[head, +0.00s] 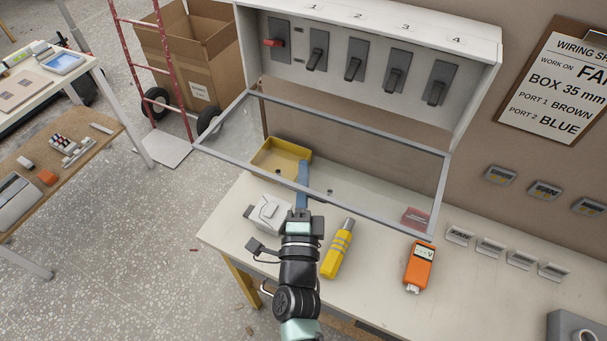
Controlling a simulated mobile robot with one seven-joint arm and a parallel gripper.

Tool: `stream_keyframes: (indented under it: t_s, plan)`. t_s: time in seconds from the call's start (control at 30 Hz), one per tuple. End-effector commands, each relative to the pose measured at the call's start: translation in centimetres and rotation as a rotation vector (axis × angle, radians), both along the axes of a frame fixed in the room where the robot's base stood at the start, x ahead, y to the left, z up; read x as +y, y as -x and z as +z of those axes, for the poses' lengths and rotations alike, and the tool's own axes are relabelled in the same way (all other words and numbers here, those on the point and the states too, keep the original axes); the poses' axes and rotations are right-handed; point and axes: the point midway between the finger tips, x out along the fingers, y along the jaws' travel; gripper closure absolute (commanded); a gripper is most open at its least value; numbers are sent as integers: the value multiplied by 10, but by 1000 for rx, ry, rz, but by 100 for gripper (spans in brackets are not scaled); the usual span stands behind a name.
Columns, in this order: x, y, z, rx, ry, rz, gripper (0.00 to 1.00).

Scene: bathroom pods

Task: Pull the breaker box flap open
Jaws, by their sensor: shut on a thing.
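The breaker box (460,40) is a white casing on the wall with a row of numbered switches, one with a red lever. Its clear flap with a grey frame (375,213) hangs out from the box's lower edge, over the workbench, and the switches are uncovered. My gripper (301,188) reaches up to the near edge of the flap, left of its middle. It is shut on the flap, with a narrow blue piece at the contact. The exact grip on the frame is too small to see clearly.
On the workbench (400,315) are a yellow bin (268,157), a grey box-shaped part (268,214), a yellow tool (337,250), an orange meter (418,267) and a red item (415,218) beneath the flap. A hand truck (142,60) and cardboard box (180,65) stand left.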

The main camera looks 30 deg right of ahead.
Motion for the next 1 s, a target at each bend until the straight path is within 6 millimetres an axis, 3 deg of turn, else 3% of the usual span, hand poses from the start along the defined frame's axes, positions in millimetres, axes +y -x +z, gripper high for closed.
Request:
stream_keyframes:
  t_s: [0.27,0.8,1.0]
  plan:
    - [0,0,0,1,0,1,100]
    - [4,2,25,54,-69,2,100]
    - [3,2,26,54,-67,0,100]
